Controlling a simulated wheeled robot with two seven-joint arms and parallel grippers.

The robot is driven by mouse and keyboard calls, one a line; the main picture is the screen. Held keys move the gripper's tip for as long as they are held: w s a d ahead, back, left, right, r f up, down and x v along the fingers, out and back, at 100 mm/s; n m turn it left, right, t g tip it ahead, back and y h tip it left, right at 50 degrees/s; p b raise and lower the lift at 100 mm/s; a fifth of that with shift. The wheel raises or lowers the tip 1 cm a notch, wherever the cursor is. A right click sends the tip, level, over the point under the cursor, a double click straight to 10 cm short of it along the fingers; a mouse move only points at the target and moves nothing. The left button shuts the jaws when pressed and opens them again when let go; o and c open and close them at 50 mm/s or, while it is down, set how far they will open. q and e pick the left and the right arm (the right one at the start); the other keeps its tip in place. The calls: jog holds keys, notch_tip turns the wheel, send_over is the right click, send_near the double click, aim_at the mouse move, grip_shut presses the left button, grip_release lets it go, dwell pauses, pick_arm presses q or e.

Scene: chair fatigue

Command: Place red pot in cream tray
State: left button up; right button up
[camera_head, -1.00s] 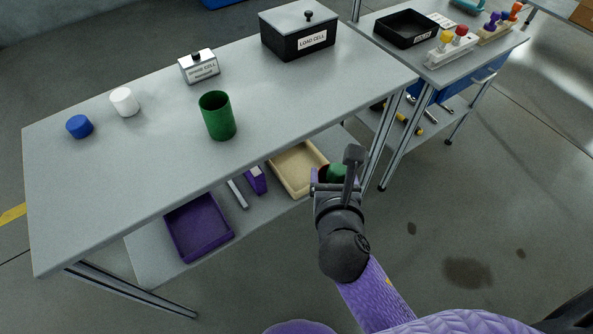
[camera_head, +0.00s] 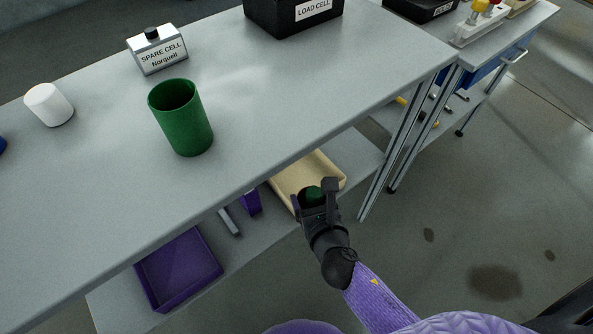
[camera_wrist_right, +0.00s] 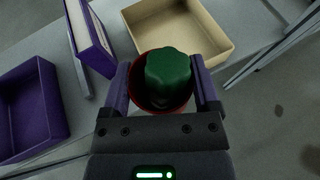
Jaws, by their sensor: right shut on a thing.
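The red pot (camera_wrist_right: 137,86) is held between the two fingers of my right gripper (camera_wrist_right: 163,86) in the right wrist view. A dark green, rounded thing sits in the pot and hides most of its inside. In the head view my right gripper (camera_head: 315,195) is at the near edge of the cream tray (camera_head: 306,169); the green top shows, but the red is hidden. The cream tray is on the lower shelf, partly under the tabletop, and looks empty in the right wrist view (camera_wrist_right: 178,32). The pot overlaps its near rim in the picture. My left gripper is out of view.
The workbench top (camera_head: 300,100) overhangs the shelf. A purple tray (camera_head: 180,270), a purple box (camera_head: 250,202) and a grey bar (camera_head: 229,222) are left of the cream tray. A table leg (camera_head: 385,150) stands to its right. A green cup (camera_head: 181,118) is on top.

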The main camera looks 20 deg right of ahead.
jog(key=w+b, duration=0.3)
jog(key=w, duration=0.8)
jog(key=f+b, duration=0.3)
jog(key=f, duration=0.1)
jog(key=f+b, duration=0.3)
jog(key=f, duration=0.1)
jog(key=shift+d+b, duration=0.2)
jog(key=shift+b, duration=0.15)
jog(key=shift+r+p, duration=0.3)
jog(key=shift+r, duration=0.15)
jog(key=shift+f, duration=0.2)
jog(key=o, duration=1)
jog(key=shift+o, duration=0.5)
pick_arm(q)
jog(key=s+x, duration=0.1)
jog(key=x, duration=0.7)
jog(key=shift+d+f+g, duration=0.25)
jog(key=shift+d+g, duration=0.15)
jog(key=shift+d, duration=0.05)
pick_arm(e)
jog(key=shift+r, duration=0.1)
